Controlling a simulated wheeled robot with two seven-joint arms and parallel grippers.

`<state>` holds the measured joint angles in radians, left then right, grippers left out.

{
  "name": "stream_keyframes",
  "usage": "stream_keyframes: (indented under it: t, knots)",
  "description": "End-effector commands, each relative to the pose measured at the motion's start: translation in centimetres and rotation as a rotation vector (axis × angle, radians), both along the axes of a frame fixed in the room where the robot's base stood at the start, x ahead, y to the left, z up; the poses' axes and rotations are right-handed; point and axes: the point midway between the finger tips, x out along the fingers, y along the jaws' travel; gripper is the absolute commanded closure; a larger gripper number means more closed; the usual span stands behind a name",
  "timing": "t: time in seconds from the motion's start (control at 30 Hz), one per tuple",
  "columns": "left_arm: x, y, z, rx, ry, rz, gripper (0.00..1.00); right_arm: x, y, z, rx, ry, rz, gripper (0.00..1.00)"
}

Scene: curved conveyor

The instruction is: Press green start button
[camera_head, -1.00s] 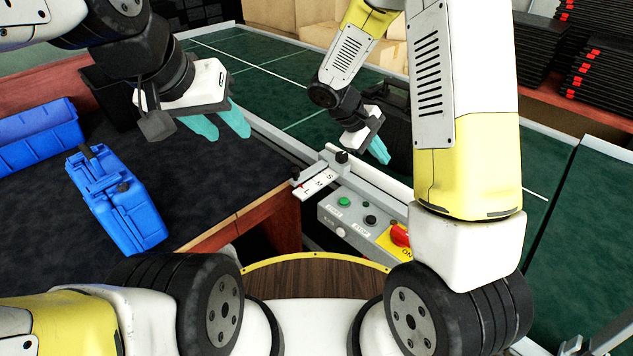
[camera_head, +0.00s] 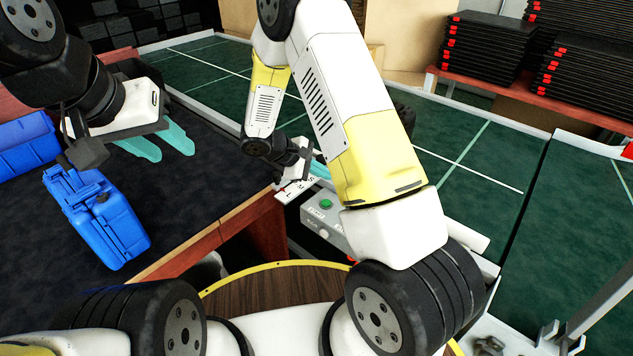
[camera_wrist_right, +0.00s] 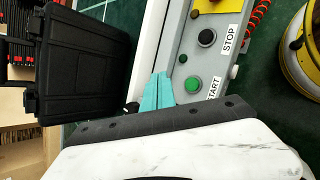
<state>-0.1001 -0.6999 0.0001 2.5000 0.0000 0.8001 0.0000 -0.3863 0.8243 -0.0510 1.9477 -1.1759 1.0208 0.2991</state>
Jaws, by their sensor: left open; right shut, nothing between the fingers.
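The green start button (camera_head: 326,204) sits on a grey control box (camera_head: 338,222), partly hidden behind my right arm in the head view. In the right wrist view the green button (camera_wrist_right: 193,84) is beside a START label (camera_wrist_right: 214,88), with a black button (camera_wrist_right: 207,38) and STOP label further up. My right gripper (camera_head: 318,168) is shut and empty; in the wrist view its teal fingertips (camera_wrist_right: 158,90) are just left of the green button, and contact cannot be told. My left gripper (camera_head: 165,148) is open and empty over the dark table.
A blue case (camera_head: 97,216) stands on the dark table (camera_head: 190,190) at left. A black case (camera_wrist_right: 82,62) lies on the green conveyor (camera_head: 470,165) beside the control box. Stacked black cases (camera_head: 490,45) stand at the back right.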

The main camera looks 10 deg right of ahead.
Motion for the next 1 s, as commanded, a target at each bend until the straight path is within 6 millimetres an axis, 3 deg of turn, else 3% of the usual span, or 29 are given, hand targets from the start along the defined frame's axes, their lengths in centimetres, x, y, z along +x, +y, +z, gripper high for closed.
stream_keyframes:
  t: [0.5, 1.0]
  knots:
    - [0.0, 0.0, 0.0, 0.0, 0.0, 0.0, 0.59, 0.0, 0.0, -6.8, 0.0, 0.001, 0.0, 1.0]
    - [0.0, 0.0, 0.0, 0.0, 0.0, 0.0, 0.59, 0.0, 0.0, -7.9, 0.001, 0.0, 0.001, 1.0]
